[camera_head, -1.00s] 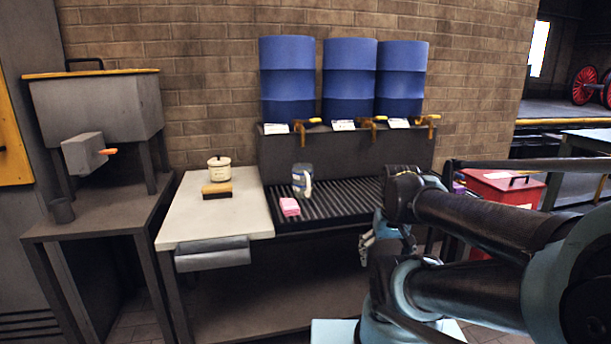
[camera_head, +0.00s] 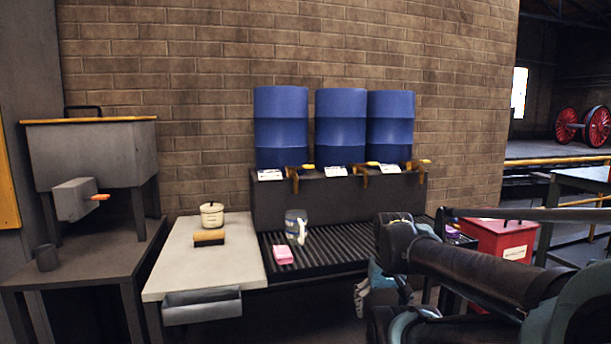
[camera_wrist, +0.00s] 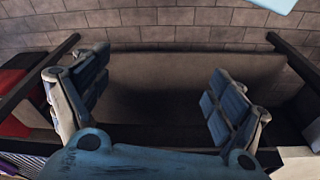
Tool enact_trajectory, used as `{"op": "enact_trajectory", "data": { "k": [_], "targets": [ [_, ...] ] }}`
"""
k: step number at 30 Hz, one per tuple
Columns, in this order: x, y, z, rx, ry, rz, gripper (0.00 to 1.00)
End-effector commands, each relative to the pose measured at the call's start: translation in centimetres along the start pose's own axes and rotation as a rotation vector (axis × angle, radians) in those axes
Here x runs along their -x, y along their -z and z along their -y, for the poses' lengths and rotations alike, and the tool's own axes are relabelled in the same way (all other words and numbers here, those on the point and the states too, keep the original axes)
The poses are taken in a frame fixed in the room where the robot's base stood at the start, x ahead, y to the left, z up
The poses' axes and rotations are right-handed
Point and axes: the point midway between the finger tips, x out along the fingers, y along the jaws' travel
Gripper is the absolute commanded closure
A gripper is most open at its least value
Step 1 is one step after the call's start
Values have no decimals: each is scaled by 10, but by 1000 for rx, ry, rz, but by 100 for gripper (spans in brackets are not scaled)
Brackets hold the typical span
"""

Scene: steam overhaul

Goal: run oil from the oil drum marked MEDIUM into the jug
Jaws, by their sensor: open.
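Three blue oil drums stand in a row on a dark ledge against the brick wall: a left one (camera_head: 281,127), a middle one (camera_head: 341,127) and a right one (camera_head: 390,127). Each has a brass-coloured tap and a white label below it; the lettering is too small to read. The jug (camera_head: 297,226), greyish and clear with a pale handle, stands upright on the ribbed drip tray (camera_head: 345,243) below the left and middle drums.
A pink block (camera_head: 283,255) lies on the tray near the jug. A pale side table (camera_head: 180,262) holds a cream lidded pot (camera_head: 211,214) and a brush (camera_head: 209,238). A grey tank (camera_head: 92,155) stands at left. A red box (camera_head: 497,240) stands at right.

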Motion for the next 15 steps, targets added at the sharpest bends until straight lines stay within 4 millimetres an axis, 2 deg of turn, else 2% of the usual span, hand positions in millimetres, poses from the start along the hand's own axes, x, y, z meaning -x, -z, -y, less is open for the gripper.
{"op": "enact_trajectory", "data": {
  "k": [12, 13, 15],
  "targets": [
    [0, 0, 0, 0, 0, 0, 12],
    [0, 0, 0, 0, 0, 0, 14],
    [4, -3, 0, 0, 0, -7, 30]
  ]
}}
